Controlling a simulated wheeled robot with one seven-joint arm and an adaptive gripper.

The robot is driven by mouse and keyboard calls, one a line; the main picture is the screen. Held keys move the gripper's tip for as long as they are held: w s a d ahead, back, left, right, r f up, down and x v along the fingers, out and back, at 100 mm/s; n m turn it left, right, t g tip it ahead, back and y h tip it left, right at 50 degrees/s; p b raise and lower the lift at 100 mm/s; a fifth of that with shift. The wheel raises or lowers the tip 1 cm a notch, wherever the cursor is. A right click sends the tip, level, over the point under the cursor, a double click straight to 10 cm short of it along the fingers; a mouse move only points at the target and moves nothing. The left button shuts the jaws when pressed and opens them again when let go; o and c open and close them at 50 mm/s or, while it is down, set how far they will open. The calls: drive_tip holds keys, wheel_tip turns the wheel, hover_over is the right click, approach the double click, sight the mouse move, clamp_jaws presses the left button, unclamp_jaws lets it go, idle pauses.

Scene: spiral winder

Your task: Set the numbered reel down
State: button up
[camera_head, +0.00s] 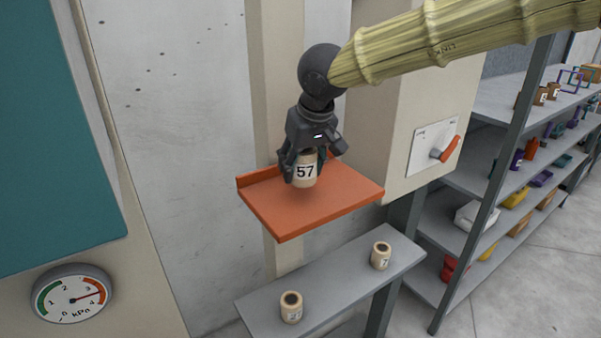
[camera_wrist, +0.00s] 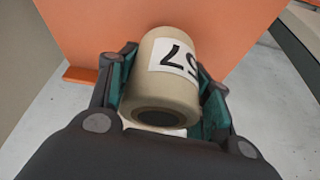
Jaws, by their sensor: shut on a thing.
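The numbered reel (camera_head: 305,171) is a cream cylinder with a white label reading 57. My gripper (camera_head: 303,168) is shut on it, one finger on each side. The reel is upright over the orange shelf (camera_head: 315,211) in the head view; whether its base touches the shelf I cannot tell. In the wrist view the reel (camera_wrist: 165,75) sits between the teal finger pads of my gripper (camera_wrist: 165,95), its label upside down and its dark bore facing the camera. Orange surface (camera_wrist: 100,30) fills the background behind it.
A grey bench (camera_head: 335,277) below holds two more cream reels, one at left (camera_head: 291,308) and one at right (camera_head: 381,256). A panel with an orange lever (camera_head: 446,150) is at right, beside grey shelving (camera_head: 500,200) with assorted items. A pressure gauge (camera_head: 72,294) is at lower left.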

sight(308, 153)
wheel_tip(308, 153, down, 2)
drive_tip(key=shift+s+f+p, duration=0.1)
drive_tip(key=shift+p, duration=0.55)
drive_tip(key=shift+a+f, duration=0.1)
drive_tip(key=shift+f, duration=0.45)
drive_tip(key=shift+f, duration=0.1)
drive_tip(key=o, duration=1.1)
drive_tip(key=shift+f, duration=0.1)
drive_tip(key=shift+c, duration=0.2)
drive_tip(key=b+v, duration=0.2)
drive_tip(key=v, duration=1)
drive_tip(key=shift+b, duration=0.35)
